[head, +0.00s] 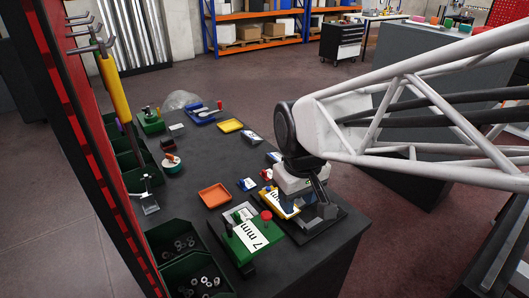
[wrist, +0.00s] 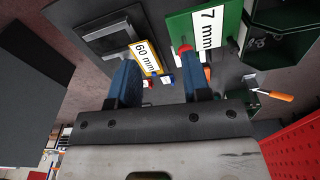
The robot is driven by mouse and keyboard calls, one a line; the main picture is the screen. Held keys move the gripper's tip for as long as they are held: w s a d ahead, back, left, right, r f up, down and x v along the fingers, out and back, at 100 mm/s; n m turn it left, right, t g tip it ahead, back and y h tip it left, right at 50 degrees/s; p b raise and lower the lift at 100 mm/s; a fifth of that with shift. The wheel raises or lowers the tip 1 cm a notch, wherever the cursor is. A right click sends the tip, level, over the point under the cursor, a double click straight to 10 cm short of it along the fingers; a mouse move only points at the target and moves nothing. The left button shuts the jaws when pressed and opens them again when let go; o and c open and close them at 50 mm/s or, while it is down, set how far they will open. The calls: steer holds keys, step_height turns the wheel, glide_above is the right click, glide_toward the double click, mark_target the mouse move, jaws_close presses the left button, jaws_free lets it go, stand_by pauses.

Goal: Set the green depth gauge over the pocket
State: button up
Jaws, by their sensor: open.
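A green plate labelled "7 mm" (head: 243,250), with a red knob (head: 266,215), lies near the table's front. It also shows in the wrist view (wrist: 232,22). A smaller green piece with an upright post (head: 152,122) stands at the far left; I cannot tell which is the depth gauge. A dark block with a square recess, seemingly the pocket (wrist: 108,38), lies beside the plate, with a yellow "60 mm" piece (wrist: 150,68) at its edge. My gripper (wrist: 158,70) is open, its blue fingers apart above these things. It partly hides the block in the head view (head: 318,200).
An orange tray (head: 213,196), a yellow tray (head: 229,126) and a blue tray (head: 203,117) lie on the dark table. A metal stand (head: 149,205) and green bins with nuts (head: 180,248) line the left edge, below a red panel.

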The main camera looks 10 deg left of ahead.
mark_target(229, 225)
steer(key=a+f+n, duration=0.1)
steer(key=a, duration=0.4)
steer(key=a+f+n, duration=0.1)
steer(key=a+n, duration=0.1)
steer(key=a, duration=0.3)
steer(key=a+f+n+g, duration=0.1)
steer(key=a, duration=0.4)
steer(key=shift+s+a+f, duration=0.1)
steer(key=shift+s+f, duration=0.15)
steer(key=shift+s, duration=0.05)
steer(key=shift+f, duration=0.1)
steer(key=shift+f, duration=3.85)
jaws_close()
